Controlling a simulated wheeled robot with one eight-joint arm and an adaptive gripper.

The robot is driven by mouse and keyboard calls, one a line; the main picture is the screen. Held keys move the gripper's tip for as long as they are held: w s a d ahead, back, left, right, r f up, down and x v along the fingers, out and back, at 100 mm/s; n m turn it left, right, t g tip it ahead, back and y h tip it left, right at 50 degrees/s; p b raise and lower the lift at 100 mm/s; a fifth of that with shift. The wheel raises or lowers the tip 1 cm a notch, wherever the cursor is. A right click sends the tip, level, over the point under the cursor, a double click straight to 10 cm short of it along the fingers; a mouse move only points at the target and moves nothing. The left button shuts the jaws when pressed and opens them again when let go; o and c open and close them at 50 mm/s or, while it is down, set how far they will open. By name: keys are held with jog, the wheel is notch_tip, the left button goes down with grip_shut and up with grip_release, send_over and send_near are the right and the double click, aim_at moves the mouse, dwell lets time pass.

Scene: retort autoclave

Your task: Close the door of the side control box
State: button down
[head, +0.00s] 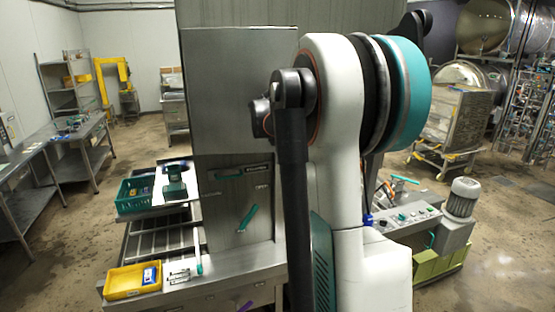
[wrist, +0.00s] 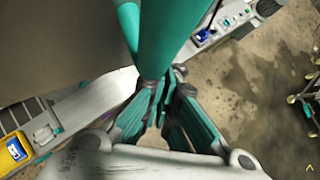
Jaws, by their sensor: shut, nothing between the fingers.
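A large grey steel panel (head: 240,90) stands upright in the middle of the head view, above a lower steel front (head: 228,185) with teal handles (head: 248,217). I cannot tell for certain which panel is the door of the side control box. In the wrist view a dark flat panel (wrist: 60,40) fills the upper left. My gripper (wrist: 166,88) is shut and empty. A thick teal bar (wrist: 158,35) rises just past its fingertips; whether they touch is unclear. In the head view my arm hides the gripper and part of the steel front.
A push-button console (head: 408,219) with a grey motor (head: 462,197) stands at right. A yellow tray (head: 133,281) and a green crate (head: 136,194) rest on the steel bench at left. Wet floor is open at far right and between the benches.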

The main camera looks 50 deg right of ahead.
jog(key=w+d+n+t, duration=0.1)
jog(key=w+d, duration=0.5)
jog(key=shift+w+r+n, duration=0.15)
jog(key=shift+w+n, duration=0.15)
jog(key=shift+w, duration=0.1)
jog(key=shift+a, duration=0.1)
